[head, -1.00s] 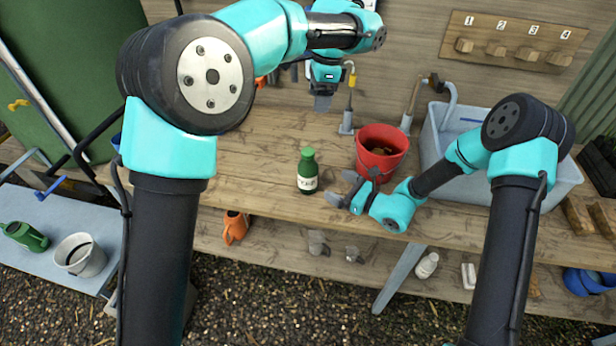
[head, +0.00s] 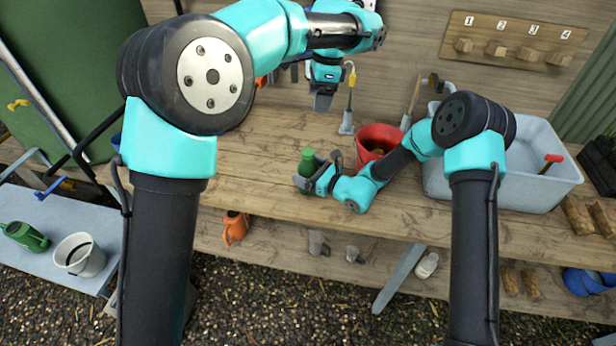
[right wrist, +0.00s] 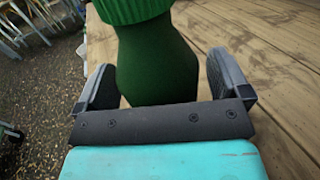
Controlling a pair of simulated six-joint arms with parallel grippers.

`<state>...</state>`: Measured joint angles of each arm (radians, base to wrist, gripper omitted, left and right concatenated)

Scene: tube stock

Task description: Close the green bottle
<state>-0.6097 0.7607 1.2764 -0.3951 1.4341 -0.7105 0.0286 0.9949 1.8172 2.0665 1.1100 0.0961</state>
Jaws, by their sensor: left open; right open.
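The green bottle (head: 307,158) stands upright on the wooden bench, its label hidden behind my right gripper (head: 315,172). In the right wrist view its dark green body (right wrist: 155,65) rises between the fingers. A ribbed green cap (right wrist: 132,10) sits at its top; I cannot tell how tight it is. My right gripper (right wrist: 165,85) is open, one finger on each side of the bottle, with a gap at the right finger. My left gripper (head: 322,101) is open and empty, hanging above the back of the bench, away from the bottle.
A red bucket (head: 366,135) stands just right of the bottle, close to my right arm. A grey tub (head: 545,195) is farther right. A hand tool with a yellow-topped shaft (head: 350,100) stands behind. The bench (head: 245,160) left of the bottle is clear.

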